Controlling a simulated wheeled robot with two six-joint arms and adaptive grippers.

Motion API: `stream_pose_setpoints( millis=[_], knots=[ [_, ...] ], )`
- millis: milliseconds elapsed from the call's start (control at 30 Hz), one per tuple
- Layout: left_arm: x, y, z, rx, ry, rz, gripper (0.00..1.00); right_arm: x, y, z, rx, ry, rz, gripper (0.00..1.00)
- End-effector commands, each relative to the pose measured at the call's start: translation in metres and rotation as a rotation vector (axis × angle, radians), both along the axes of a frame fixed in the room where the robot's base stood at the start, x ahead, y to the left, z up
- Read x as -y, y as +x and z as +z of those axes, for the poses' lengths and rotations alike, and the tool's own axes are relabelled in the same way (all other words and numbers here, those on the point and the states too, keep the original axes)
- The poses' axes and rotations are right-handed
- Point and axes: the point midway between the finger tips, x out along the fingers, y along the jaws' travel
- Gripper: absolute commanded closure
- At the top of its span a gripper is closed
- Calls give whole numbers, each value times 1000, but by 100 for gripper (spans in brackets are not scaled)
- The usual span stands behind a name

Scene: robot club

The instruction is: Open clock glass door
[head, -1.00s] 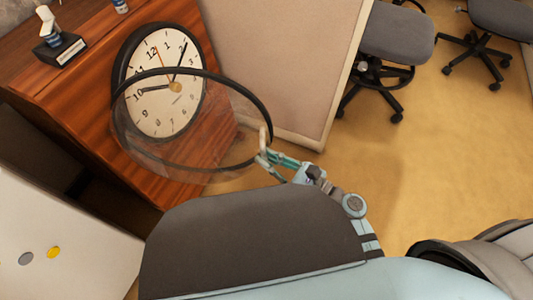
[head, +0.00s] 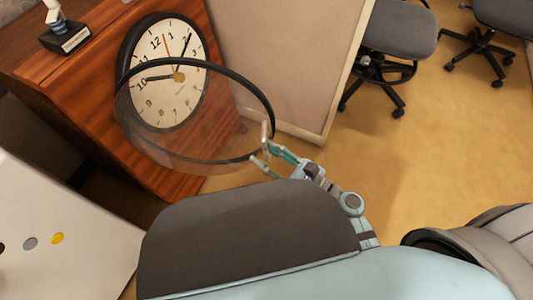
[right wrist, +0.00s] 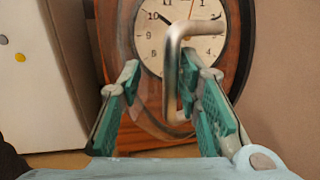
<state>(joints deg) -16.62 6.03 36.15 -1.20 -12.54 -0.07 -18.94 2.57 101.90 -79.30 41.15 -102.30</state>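The round clock (head: 160,100) has a white face and black rim and sits on the red-brown wooden cabinet front. It also shows in the right wrist view (right wrist: 165,50). Its glass door (head: 185,135), a clear disc with a black rim, stands swung out from the face, its far right edge towards me. A silver bar handle (right wrist: 172,75) is on the door; it shows small in the head view (head: 264,136). My right gripper (head: 266,157) is at the handle. Its green-padded fingers (right wrist: 165,90) are apart, the handle between them and nearer the right finger. My left gripper is out of view.
A small trophy (head: 64,35) stands on the wooden cabinet (head: 95,80). A beige partition (head: 285,60) is right of the clock. Office chairs (head: 398,32) stand beyond it. A white panel with coloured dots (head: 70,225) is at lower left. Open floor (head: 450,140) lies at right.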

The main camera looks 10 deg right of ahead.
Motion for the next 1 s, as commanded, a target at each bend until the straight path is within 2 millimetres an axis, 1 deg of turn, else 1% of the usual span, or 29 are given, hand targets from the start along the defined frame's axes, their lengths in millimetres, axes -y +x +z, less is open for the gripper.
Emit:
stream_pose_setpoints(
  millis=[267, 367, 600, 700, 833, 1000],
  knots=[
    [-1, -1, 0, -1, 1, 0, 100, 2, -3, -1, -2, -1, 2, 68],
    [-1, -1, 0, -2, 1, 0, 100, 12, -14, -2, -4, -3, 3, 68],
    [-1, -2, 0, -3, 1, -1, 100, 55, -64, -2, -5, -5, 6, 68],
    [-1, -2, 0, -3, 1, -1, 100, 69, -80, -1, -4, -3, 6, 68],
    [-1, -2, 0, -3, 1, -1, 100, 78, -89, 0, -1, -1, 3, 68],
    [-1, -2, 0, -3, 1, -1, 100, 79, -90, 0, 1, -1, 2, 68]
  ],
)
